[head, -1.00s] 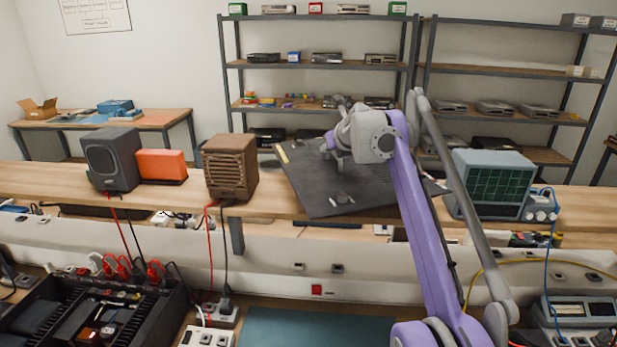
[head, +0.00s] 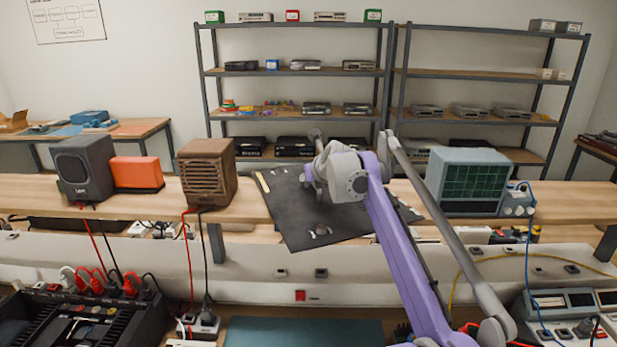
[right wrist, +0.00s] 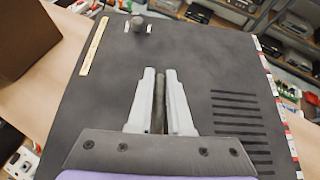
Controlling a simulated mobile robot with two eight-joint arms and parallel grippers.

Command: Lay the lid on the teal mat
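The lid (head: 292,212) is a dark grey panel over the back bench, its near corner hanging past the bench's front edge. In the right wrist view the lid (right wrist: 100,120) shows vent slots, a yellow strip and a small round knob. My right gripper (head: 312,172) is above the lid; in its wrist view the fingers (right wrist: 159,80) are closed around a dark upright bar on the lid. The teal mat (head: 305,332) lies at the bottom of the head view, partly cut off, with nothing on its visible part. My left gripper is not in view.
A brown speaker (head: 207,172) stands left of the lid, with an orange box (head: 136,173) and a dark speaker (head: 84,168) further left. An oscilloscope (head: 467,180) stands to the right. An open black chassis (head: 75,325) and a cable-strewn ledge lie in front.

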